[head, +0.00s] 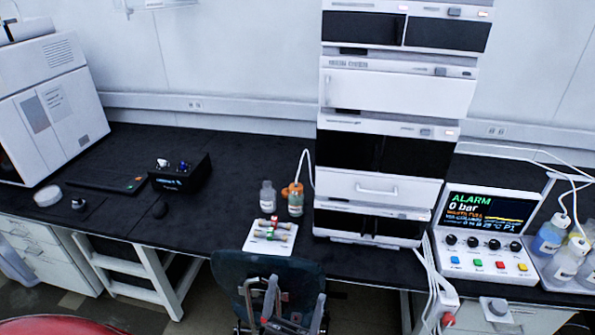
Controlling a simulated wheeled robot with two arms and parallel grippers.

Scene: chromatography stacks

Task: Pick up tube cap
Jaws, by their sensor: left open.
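A white tray (256,247) lies near the front edge of the bench. Several small tubes (270,233) with green, red and yellowish ends lie on it. I cannot tell a separate tube cap apart at this size. Behind the tray stand a clear bottle (267,196) and a greenish bottle (296,204) with an orange cap (292,188) and a white line. My left gripper (293,309) is at the bottom centre, in front of and below the tray. Its grey fingers are apart, with nothing seen between them. My right gripper is not in view.
A tall instrument stack (372,91) stands right of the bottles, with an alarm panel (492,212) further right. A dark chair-like back (232,280) shows around my left gripper. A black box (180,174) stands left. The bench (215,225) is clear between box and tray.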

